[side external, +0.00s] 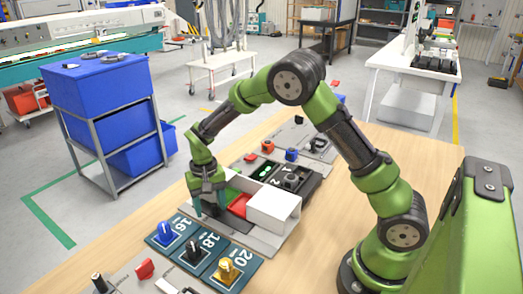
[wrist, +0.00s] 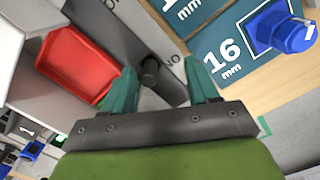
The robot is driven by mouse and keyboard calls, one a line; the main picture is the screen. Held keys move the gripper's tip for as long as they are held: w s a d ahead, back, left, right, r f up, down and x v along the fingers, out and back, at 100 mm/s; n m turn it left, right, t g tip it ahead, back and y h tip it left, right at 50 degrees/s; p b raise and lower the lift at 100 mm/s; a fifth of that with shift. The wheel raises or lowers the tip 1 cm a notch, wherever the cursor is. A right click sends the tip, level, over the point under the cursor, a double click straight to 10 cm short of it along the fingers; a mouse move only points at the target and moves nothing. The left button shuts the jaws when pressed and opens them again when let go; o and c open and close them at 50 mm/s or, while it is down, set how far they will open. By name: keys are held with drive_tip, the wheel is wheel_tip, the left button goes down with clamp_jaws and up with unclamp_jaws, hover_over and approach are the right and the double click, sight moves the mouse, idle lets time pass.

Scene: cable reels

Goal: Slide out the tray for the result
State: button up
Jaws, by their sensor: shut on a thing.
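The red tray (side external: 239,205) shows between my gripper and the white box (side external: 273,208), with part of it outside the box. In the wrist view the red tray (wrist: 77,65) lies at the left, open side up, beside a dark grey strip (wrist: 110,28). A black knob (wrist: 150,72) stands at that strip, between my two teal fingers. My gripper (wrist: 161,68) is shut on the black knob. In the side view my gripper (side external: 209,210) points down at the left of the tray and hides the knob.
Dials marked 16, 18 and 20 stand in front: a blue knob (side external: 165,231), a black knob (side external: 194,248) and a yellow knob (side external: 226,270). The blue knob (wrist: 286,28) is close on the right in the wrist view. Other controls stand behind the box.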

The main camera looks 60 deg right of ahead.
drive_tip(key=o, duration=0.6)
drive_tip(key=shift+w+d+f+t, duration=0.25)
drive_tip(key=shift+w+d+t, duration=0.2)
drive_tip(key=shift+w, duration=0.35)
drive_tip(key=o, duration=0.3)
drive_tip(key=shift+d+h, duration=0.3)
drive_tip(key=shift+d, duration=0.05)
wheel_tip(320, 180, up, 7)
drive_tip(key=shift+a+r, duration=0.2)
drive_tip(key=shift+a, duration=0.05)
